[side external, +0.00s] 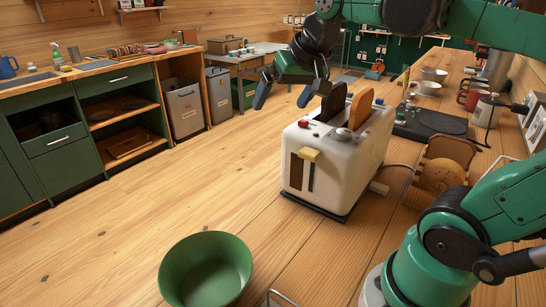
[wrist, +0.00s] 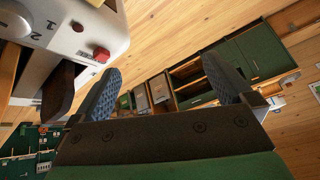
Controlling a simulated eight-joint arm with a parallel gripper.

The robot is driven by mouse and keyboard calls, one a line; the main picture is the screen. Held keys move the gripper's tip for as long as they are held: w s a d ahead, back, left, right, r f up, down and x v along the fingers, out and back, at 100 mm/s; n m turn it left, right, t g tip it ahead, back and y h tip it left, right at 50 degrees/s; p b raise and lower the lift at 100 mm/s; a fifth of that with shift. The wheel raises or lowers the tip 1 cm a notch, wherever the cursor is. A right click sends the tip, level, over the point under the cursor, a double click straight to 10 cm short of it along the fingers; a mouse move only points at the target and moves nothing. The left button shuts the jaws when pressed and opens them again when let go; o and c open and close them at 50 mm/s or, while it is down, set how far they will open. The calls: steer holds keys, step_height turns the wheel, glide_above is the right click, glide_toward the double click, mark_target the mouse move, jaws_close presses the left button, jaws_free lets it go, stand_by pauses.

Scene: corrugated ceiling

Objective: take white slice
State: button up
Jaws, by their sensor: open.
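A cream toaster (side external: 335,160) stands on the wooden counter in the side external view. A dark brown slice (side external: 333,102) and a lighter tan slice (side external: 361,107) stick up from its slots. Neither is plainly white. In the wrist view the toaster (wrist: 60,35) fills the upper left, with the dark slice (wrist: 62,88) near the left finger. My gripper (side external: 284,93) is open above and left of the toaster, apart from the slices. Both fingers of my gripper (wrist: 163,85) show in the wrist view with nothing between them.
A green bowl (side external: 206,270) sits at the front. A wooden holder with bread (side external: 440,175) stands right of the toaster. The counter left of the toaster is clear.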

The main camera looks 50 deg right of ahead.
steer(key=s+a+f+n+t+y, duration=0.1)
steer(key=s+a+f+n, duration=0.1)
steer(key=a+f+n, duration=0.3)
step_height(320, 180, down, 4)
steer(key=shift+a+r, duration=0.1)
steer(key=shift+a, duration=0.7)
steer(key=shift+s+a+f, duration=0.25)
steer(key=shift+f, duration=0.25)
steer(key=c, duration=0.3)
steer(key=shift+a+f+n, duration=0.1)
steer(key=shift+f+n, duration=0.05)
steer(key=shift+n, duration=0.15)
steer(key=c, duration=0.4)
steer(key=shift+o, duration=0.2)
